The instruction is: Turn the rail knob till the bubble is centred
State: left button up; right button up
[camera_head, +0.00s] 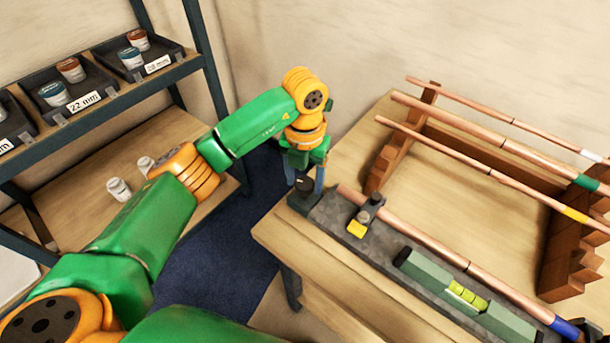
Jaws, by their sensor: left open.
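The dark rail knob (305,185) sits at the near-left end of the grey rail (331,212). My left gripper (306,181) points down over it, open, with one finger on each side of the knob. I cannot tell whether the fingers touch it. A green spirit level (424,270) lies along the rail farther right. Its yellow-green vial (467,296) faces up, but the bubble is too small to place exactly against the marks. A copper pipe (445,251) runs along the rail behind the level. My right gripper is out of view.
Behind, stepped wooden racks (391,160) hold several copper pipes. A shelf (180,72) with trays of jars stands left. Bare workbench (350,133) shows beyond the gripper.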

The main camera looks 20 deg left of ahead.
pick_arm(q)
grip_shut()
jog(key=shift+m+b, duration=0.75)
jog(key=shift+m, duration=0.35)
jog(key=m+b, duration=0.1)
jog(key=m, duration=0.2)
jog(key=shift+m+b, duration=0.3)
jog(key=m+b, duration=0.1)
jog(key=m, duration=0.2)
jog(key=shift+r+m, duration=0.15)
jog(key=shift+m, duration=1.25)
